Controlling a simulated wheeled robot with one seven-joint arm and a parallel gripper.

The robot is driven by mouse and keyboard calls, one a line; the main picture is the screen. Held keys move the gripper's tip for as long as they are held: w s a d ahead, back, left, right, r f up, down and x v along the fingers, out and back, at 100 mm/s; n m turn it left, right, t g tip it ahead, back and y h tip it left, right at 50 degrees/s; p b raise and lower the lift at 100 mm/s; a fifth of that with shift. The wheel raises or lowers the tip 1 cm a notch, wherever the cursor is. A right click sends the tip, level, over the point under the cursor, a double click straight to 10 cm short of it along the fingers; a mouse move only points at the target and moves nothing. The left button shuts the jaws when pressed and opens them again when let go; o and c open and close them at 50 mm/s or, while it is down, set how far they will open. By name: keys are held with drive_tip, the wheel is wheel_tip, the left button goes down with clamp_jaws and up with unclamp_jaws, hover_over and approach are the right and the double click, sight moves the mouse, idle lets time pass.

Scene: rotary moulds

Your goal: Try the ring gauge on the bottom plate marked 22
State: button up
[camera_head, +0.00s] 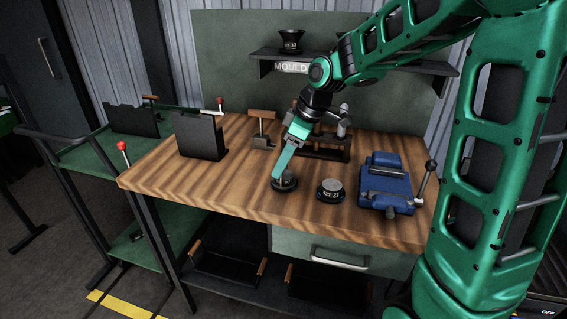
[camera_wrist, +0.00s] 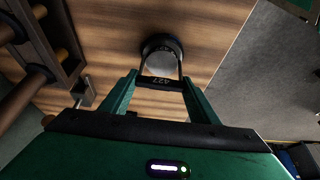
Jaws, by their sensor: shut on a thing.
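My gripper (camera_wrist: 160,80) is shut on the dark crosspiece of the ring gauge, which bears small digits that I cannot read surely. Two thin prongs run from the crosspiece to a dark ring (camera_wrist: 162,40) at the bench top. In the head view my gripper (camera_head: 277,178) points down at the front of the bench, with a dark round piece (camera_head: 286,185) at its tip. Whether the ring sits around a plate or only on the wood is unclear. A round dark-based piece with a grey top (camera_head: 331,188) stands just to the right; its marking is too small to read surely.
A blue vice (camera_head: 388,183) stands at the right of the wooden bench (camera_head: 235,190). A wooden-and-dark rack (camera_head: 322,147) is behind my gripper. A black box (camera_head: 200,137) stands at the left. The front left of the bench is clear.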

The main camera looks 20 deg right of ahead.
drive_tip(key=shift+r, duration=0.1)
drive_tip(key=shift+r, duration=3.6)
